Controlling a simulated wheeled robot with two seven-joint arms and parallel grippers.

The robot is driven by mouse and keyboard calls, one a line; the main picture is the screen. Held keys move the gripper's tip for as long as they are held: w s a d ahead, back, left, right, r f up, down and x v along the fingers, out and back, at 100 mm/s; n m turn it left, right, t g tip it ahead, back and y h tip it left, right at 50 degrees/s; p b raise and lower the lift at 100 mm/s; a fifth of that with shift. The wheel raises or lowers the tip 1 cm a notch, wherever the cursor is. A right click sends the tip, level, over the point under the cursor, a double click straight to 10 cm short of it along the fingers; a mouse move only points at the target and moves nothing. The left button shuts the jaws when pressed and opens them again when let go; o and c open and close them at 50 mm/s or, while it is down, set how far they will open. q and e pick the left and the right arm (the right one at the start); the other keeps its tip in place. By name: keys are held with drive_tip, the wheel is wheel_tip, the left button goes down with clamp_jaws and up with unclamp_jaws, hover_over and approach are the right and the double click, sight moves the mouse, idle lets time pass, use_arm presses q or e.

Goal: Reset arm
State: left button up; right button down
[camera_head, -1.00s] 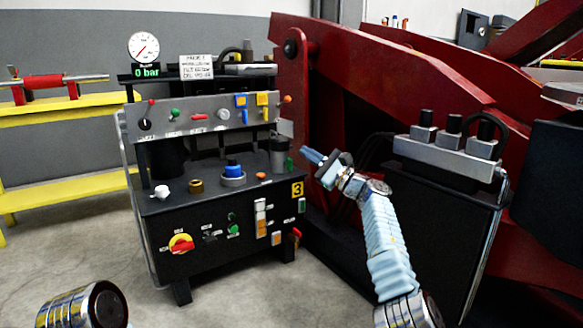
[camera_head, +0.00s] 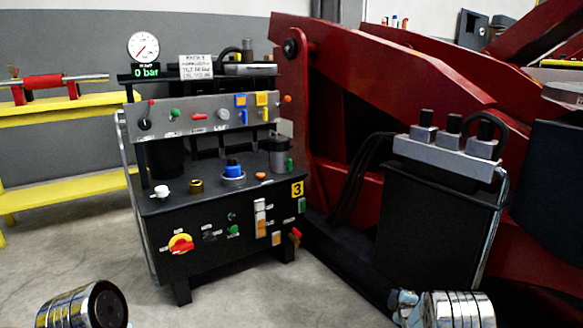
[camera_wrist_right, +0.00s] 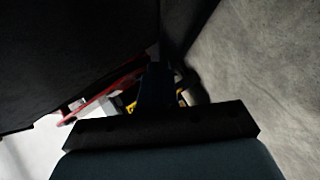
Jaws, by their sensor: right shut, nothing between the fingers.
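My right gripper (camera_wrist_right: 156,82) shows in the right wrist view as a dark bar with narrow fingers together beyond it. It is shut and empty. In the head view only a silver and pale blue part of my right arm (camera_head: 455,310) shows at the bottom edge, right of centre, and the gripper itself is out of that view. My left arm shows only as a silver joint (camera_head: 80,305) at the bottom left corner. The left gripper is not in view.
A black control cart (camera_head: 215,230) with knobs, buttons and a pressure gauge (camera_head: 144,46) stands left of centre. A red steel frame (camera_head: 395,70) and a dark box with a grey connector block (camera_head: 445,157) stand right. A yellow bench (camera_head: 60,107) is far left. Concrete floor is open in front.

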drive_tip(key=s+a+f+m+g+y, duration=0.1)
drive_tip(key=s+a+f+m+g, duration=0.2)
drive_tip(key=s, duration=0.7)
drive_tip(key=s+a+f+m+g+y, duration=0.1)
drive_tip(key=s+a+f+m+g, duration=0.2)
drive_tip(key=s, duration=0.7)
drive_tip(key=s+a+f+m+g+y, duration=0.1)
drive_tip(key=s+a+f+m+g, duration=0.2)
drive_tip(key=s+a+f+m, duration=0.3)
drive_tip(key=shift+s+a+f+m, duration=0.15)
drive_tip(key=shift+s+a+f, duration=0.4)
drive_tip(key=shift+s, duration=0.2)
drive_tip(key=shift+s+a+f+m, duration=0.1)
drive_tip(key=shift+s+a+f, duration=0.4)
drive_tip(key=shift+s+a, duration=0.2)
drive_tip(key=shift+s+a+f+m, duration=0.15)
drive_tip(key=shift+s+a+f, duration=0.4)
drive_tip(key=shift+s, duration=0.25)
drive_tip(key=s+a+r+m+g+y, duration=0.25)
drive_tip(key=s+a, duration=0.25)
drive_tip(key=s, duration=0.7)
wheel_tip(320, 180, up, 17)
drive_tip(key=s+a+g+p, duration=0.1)
drive_tip(key=p, duration=1.6)
drive_tip(key=shift+s+a+m+p, duration=0.3)
drive_tip(key=shift+a+m+p, duration=0.05)
drive_tip(key=shift+f, duration=0.1)
